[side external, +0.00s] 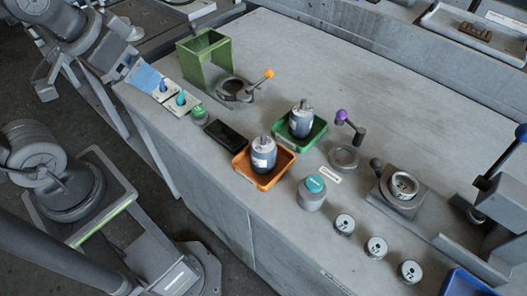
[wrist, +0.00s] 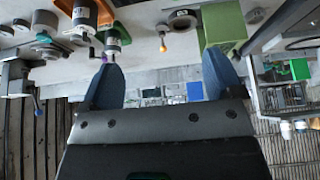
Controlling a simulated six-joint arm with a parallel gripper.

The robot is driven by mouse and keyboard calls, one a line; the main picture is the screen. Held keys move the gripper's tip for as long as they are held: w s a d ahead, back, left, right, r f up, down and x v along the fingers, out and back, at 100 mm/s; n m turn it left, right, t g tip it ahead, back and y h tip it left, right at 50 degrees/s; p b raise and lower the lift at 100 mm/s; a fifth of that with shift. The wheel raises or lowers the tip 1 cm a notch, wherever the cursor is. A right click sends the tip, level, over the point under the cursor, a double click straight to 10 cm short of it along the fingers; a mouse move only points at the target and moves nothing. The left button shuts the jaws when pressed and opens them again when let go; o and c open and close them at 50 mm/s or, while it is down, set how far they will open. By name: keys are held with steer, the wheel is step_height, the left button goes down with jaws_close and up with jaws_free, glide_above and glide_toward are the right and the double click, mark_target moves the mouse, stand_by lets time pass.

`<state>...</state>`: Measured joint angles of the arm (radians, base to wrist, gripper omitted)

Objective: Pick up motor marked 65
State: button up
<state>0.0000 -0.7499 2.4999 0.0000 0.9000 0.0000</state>
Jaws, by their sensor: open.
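Two dark grey motors with pale labels stand upright in trays. In the side external view, one motor (side external: 263,154) is in the orange tray (side external: 249,179) and the other motor (side external: 301,119) is in the green tray (side external: 319,131) behind it. The label numbers are too small to read, so I cannot tell which is marked 65. In the wrist view, my gripper (wrist: 160,78) has its two blue-grey fingers wide apart with nothing between them. A motor (wrist: 116,36) shows above the left finger, apart from it. I cannot make out my fingers in the side external view.
A green open box (side external: 205,60), an orange-knobbed clamp (side external: 235,90) and a black tray (side external: 225,135) are left of the motors. A purple-knobbed lever (side external: 349,124), a teal-topped cylinder (side external: 312,192) and several round grey parts are right. The bench behind the green tray is clear.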

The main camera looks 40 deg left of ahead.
steer(key=m+g, duration=0.6)
steer(key=m, duration=1.4)
glide_above(264, 144)
step_height(264, 144, down, 4)
step_height(264, 144, down, 8)
steer(key=shift+s+d+r, duration=0.1)
steer(key=shift+s, duration=0.05)
steer(key=shift+w+a+f, duration=0.1)
steer(key=shift+a+f, duration=0.05)
steer(key=shift+f, duration=0.75)
steer(key=shift+w+a+f, duration=0.1)
steer(key=shift+w+f, duration=0.05)
steer(key=shift+f, duration=0.8)
steer(key=shift+w+a+f, duration=0.1)
steer(key=shift+a+f, duration=0.05)
steer(key=shift+f, duration=0.75)
steer(key=c, duration=1.3)
